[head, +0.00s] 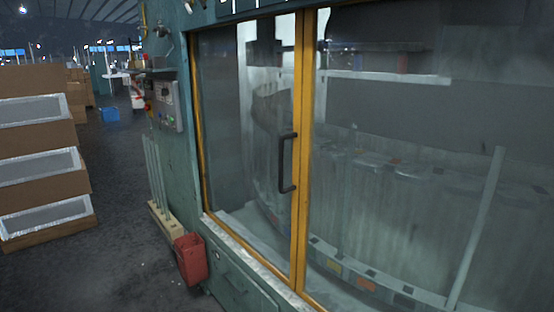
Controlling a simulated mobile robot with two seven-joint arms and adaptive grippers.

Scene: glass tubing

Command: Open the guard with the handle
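The guard (249,130) is a glass door in a yellow frame on the front of a green machine. Its left panel meets a second glazed panel (420,180) on the right along upright yellow bars. A dark D-shaped handle (283,163) stands upright on the yellow bar where the panels meet. The two bars stand close together, and the guard looks shut. Machinery shows dimly behind the glass. Neither of my grippers is in view, so nothing of mine touches the handle.
A control box (168,106) is on the machine's left side. Glass tubes (153,170) stand in a holder beside it. A red bin (190,258) is at the machine's lower left corner. Stacked brown boxes (38,140) stand at far left. The dark floor (115,190) between is clear.

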